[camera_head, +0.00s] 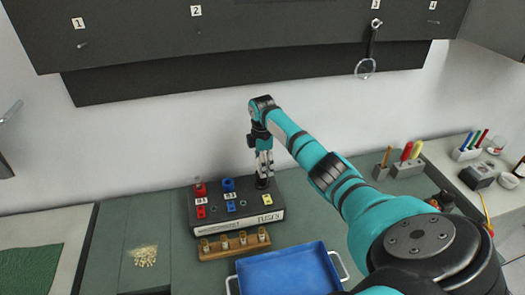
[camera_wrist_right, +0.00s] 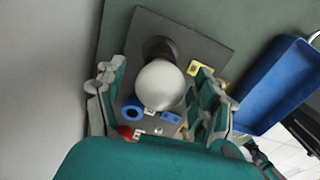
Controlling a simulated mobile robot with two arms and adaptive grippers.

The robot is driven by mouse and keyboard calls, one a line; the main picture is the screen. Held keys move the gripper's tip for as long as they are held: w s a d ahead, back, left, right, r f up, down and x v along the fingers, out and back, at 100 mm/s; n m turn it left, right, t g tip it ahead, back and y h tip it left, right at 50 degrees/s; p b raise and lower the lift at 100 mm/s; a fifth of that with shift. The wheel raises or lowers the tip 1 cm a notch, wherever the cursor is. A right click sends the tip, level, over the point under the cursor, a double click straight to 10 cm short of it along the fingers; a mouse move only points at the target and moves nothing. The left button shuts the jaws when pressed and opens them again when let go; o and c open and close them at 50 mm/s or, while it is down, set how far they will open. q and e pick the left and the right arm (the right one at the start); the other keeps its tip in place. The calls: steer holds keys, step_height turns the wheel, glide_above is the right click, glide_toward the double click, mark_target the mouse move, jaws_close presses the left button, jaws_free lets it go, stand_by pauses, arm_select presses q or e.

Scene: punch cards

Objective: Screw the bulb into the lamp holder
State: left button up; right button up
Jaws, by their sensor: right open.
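The white bulb (camera_wrist_right: 160,85) shows in the right wrist view, with its narrow end toward the dark round lamp holder (camera_wrist_right: 158,47) on the black box (camera_head: 240,214). I cannot tell how far it is seated in the holder. My right gripper (camera_head: 264,164) points down over the box's back right part. In the right wrist view its fingers (camera_wrist_right: 158,98) are spread, one on each side of the bulb, with gaps visible. In the head view the gripper mostly hides the bulb. My left gripper is not in view.
The box also carries red, blue and yellow parts. A wooden rack (camera_head: 234,250) with several small pieces stands in front of it. A blue tray (camera_head: 290,272) lies at the front. Tool holders (camera_head: 408,169) stand at right.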

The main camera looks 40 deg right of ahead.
steer(key=n, duration=0.4)
steer(key=shift+n, duration=0.3)
steer(key=n, duration=0.4)
steer(key=shift+w+b, duration=0.1)
steer(key=shift+b, duration=0.2)
steer(key=c, duration=1.1)
steer(key=shift+r+m+p, duration=0.15)
steer(key=shift+m+p, duration=0.35)
steer(key=shift+m, duration=0.8)
steer(key=m, duration=0.2)
steer(key=shift+f+m, duration=0.2)
steer(key=shift+m, duration=0.1)
steer(key=m, duration=0.3)
steer(key=shift+a, duration=0.1)
steer(key=shift+c, duration=0.2)
steer(key=m, duration=0.8)
steer(key=o, duration=1.1)
